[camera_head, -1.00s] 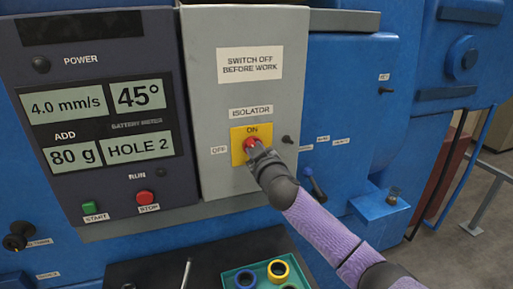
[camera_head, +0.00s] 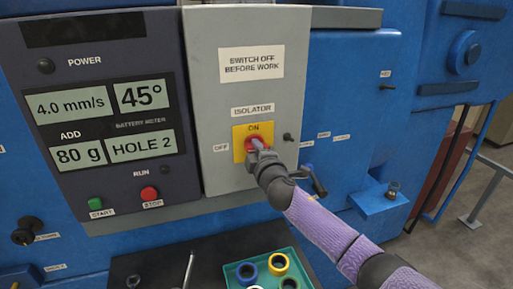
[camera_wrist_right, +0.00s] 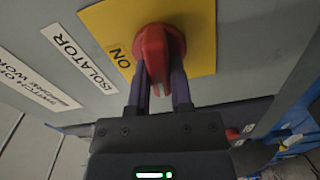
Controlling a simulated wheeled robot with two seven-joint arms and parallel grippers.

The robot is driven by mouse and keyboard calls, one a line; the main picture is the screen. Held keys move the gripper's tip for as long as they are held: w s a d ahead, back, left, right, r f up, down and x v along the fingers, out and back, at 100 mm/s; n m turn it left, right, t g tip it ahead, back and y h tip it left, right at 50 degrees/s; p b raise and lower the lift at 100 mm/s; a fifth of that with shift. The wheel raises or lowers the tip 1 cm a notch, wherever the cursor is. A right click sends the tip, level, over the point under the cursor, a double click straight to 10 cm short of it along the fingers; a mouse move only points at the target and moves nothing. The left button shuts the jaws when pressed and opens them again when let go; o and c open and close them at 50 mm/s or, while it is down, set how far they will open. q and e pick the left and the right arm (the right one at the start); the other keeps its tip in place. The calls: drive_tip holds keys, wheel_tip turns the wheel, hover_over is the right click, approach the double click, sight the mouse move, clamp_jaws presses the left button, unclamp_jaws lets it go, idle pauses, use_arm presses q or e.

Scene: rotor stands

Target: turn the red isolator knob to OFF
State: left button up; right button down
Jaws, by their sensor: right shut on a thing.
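The red isolator knob (camera_head: 255,145) sits on a yellow plate (camera_head: 239,142) on the grey isolator box (camera_head: 210,100). The plate is marked ON above the knob, and an OFF label (camera_head: 221,147) is to its left. My right gripper (camera_head: 258,149) reaches the knob from the lower right. In the right wrist view the red knob (camera_wrist_right: 156,50) has its grip between the two dark fingers of my right gripper (camera_wrist_right: 162,90), which are shut on it. The fingers hide part of the knob in the head view. My left gripper is not in view.
A dark panel (camera_head: 95,185) with screens and START and STOP buttons is left of the box. A small dark peg (camera_head: 288,137) sticks out right of the plate. Below, a green tray (camera_head: 292,258) holds several coloured rings.

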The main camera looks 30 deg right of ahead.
drive_tip(key=shift+n, duration=1)
drive_tip(key=shift+f, duration=0.1)
drive_tip(key=c, duration=0.5)
unclamp_jaws()
drive_tip(key=v, duration=1)
drive_tip(key=shift+w+a+b, duration=0.1)
drive_tip(key=shift+b, duration=0.2)
